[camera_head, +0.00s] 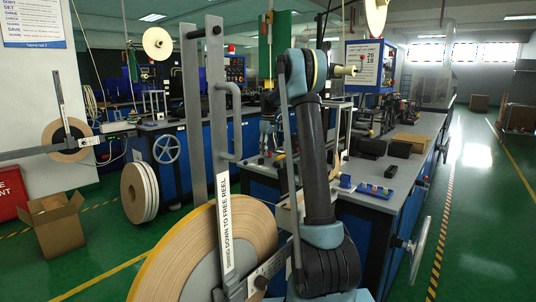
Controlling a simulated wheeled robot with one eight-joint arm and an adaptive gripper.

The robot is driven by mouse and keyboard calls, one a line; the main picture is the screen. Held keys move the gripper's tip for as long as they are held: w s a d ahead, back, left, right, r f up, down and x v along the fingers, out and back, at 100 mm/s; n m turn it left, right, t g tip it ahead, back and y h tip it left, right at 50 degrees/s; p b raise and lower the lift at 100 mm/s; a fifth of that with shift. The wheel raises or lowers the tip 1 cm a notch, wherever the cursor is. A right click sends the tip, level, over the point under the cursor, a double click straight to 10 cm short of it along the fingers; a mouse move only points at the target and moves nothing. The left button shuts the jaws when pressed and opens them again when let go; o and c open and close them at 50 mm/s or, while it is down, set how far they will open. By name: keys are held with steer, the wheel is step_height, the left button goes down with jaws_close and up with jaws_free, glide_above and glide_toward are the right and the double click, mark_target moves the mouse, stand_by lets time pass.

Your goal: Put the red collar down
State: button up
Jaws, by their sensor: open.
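I cannot make out a red collar for certain in the head view. A small blue holder (375,190) with coloured bits, some of them reddish, lies on the grey bench top (405,172), but it is too small to tell what it holds. My own arm rises through the middle of the picture and bends at the top. My gripper cannot be made out, so its place relative to the collar does not show.
A big tape reel (188,262) with a labelled upright lever (223,222) stands close in front, left of my arm. A handwheel (419,248) juts from the bench's right side. An open cardboard box (58,232) sits at left. The green aisle at right is clear.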

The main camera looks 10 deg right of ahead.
step_height(320, 180, up, 7)
stand_by(0.4)
